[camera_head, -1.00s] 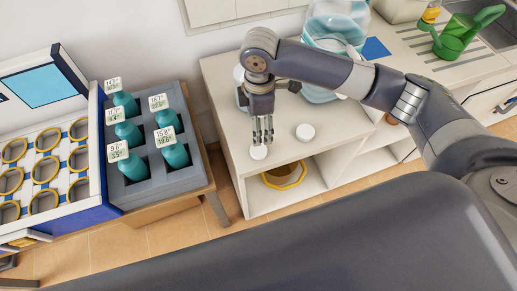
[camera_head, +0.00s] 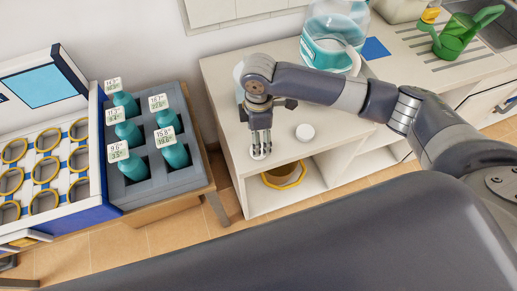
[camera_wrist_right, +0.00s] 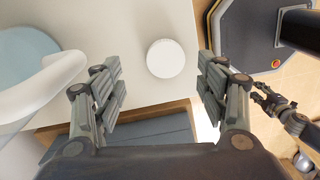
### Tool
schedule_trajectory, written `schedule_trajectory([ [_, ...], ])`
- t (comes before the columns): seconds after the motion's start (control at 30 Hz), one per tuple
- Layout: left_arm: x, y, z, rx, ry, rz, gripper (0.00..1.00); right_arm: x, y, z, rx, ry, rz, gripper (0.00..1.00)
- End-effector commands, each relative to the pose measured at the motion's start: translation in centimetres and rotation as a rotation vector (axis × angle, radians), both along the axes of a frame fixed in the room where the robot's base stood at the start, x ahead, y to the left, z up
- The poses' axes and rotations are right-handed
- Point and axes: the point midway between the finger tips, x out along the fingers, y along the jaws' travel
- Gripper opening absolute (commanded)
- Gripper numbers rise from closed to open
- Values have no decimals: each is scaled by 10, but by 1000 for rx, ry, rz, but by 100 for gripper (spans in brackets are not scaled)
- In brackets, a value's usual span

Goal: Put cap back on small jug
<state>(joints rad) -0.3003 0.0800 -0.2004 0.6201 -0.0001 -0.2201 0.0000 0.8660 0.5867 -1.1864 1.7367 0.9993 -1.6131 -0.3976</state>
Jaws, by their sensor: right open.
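A white round cap (camera_head: 258,154) lies on the pale counter near its front edge, at the fingertips of my right gripper (camera_head: 261,151). In the right wrist view the cap (camera_wrist_right: 166,58) shows between the two spread fingers of my right gripper (camera_wrist_right: 161,90), apart from both. A second white cap (camera_head: 305,132) lies to the right. The small jug (camera_head: 239,72) stands at the back left, mostly hidden by my right arm. A jug with a white handle (camera_wrist_right: 45,85) shows at left in the wrist view. My left gripper (camera_wrist_right: 268,98) appears small there, its opening unclear.
A large clear jug (camera_head: 335,40) with teal liquid stands at the back of the counter (camera_head: 225,110). A green watering can (camera_head: 465,32) is at far right. A grey rack (camera_head: 150,185) of tagged teal bottles stands left, across a gap.

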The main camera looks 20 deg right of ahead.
Motion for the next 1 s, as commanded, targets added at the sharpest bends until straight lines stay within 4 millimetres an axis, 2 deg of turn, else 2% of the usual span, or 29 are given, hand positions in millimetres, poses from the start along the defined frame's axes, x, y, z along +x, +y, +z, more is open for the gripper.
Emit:
schedule_trajectory([
  [0.3, 0, 0, 7, 0, 0, 0, 37, -7, 7, -42, -3, 2, -1, 67],
  [0.4, 0, 0, 8, 0, 0, 0, 37, -7, 8, -49, -1, 1, 0, 67],
  [0.77, 0, 0, 7, 0, 0, 0, 37, -7, 7, -51, -1, 0, 1, 67],
  [0.8, 0, 0, 7, 0, 0, 0, 37, -7, 7, -51, -1, 0, 1, 59],
  [1.0, 0, 0, 7, 0, 0, 0, 37, -7, 7, -51, -1, 0, 1, 37],
])
